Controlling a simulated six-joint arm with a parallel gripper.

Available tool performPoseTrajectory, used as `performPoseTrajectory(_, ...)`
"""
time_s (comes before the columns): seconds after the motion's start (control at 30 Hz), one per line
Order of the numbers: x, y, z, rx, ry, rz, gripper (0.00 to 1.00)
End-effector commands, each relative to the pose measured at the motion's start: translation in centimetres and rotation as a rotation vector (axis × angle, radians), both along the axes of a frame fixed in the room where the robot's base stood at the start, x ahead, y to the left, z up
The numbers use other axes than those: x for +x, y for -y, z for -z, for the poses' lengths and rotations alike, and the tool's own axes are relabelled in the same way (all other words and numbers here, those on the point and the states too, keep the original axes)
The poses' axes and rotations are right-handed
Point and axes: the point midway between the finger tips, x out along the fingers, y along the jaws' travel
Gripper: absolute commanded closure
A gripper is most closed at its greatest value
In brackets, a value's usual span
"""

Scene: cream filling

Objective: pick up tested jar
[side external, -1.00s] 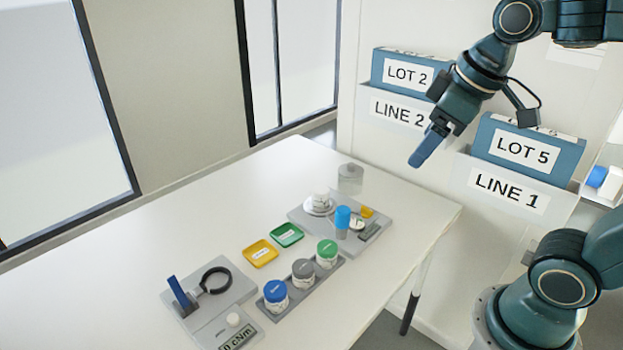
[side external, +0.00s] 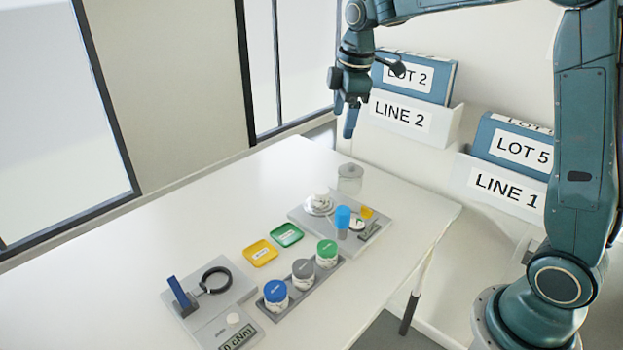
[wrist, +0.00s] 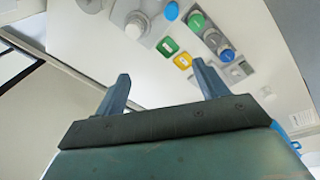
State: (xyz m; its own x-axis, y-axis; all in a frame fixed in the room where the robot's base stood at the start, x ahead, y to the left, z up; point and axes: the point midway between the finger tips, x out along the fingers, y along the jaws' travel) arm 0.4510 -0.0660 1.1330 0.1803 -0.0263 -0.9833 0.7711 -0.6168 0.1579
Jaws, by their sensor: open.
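Three lidded jars stand in a grey rack (side external: 325,284) on the table: a blue-lidded jar (side external: 276,296), a grey-lidded jar (side external: 303,273) and a green-lidded jar (side external: 327,253). Another jar with a white top (side external: 320,203) stands on a round plate of the grey station behind them. I cannot tell which one is the tested jar. My gripper (side external: 350,122) is open and empty, high above the table's far side, well apart from all jars. In the wrist view its two fingers (wrist: 163,85) are spread, with the green-lidded jar (wrist: 197,20) beyond them.
A torque tester (side external: 205,295) with a black ring stands at the table's front left. A yellow tray (side external: 260,252) and a green tray (side external: 287,235) lie beside the rack. A blue-topped cylinder (side external: 342,217) and a clear jar (side external: 350,178) stand behind. The table's left is clear.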

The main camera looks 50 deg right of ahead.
Motion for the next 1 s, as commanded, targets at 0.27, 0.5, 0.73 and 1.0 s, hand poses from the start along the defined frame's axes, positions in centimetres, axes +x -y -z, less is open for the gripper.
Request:
performPoseTrajectory(0.27, 5.2, 2.4, 4.6, -0.021, -0.073, -0.183, 0.28)
performPoseTrajectory(0.5, 8.8, 4.5, 9.4, -0.027, -0.129, -0.345, 0.28)
performPoseTrajectory(0.73, 11.0, 6.2, 13.7, -0.024, -0.17, -0.477, 0.28)
performPoseTrajectory(1.0, 11.8, 6.9, 15.5, -0.023, -0.183, -0.537, 0.28)
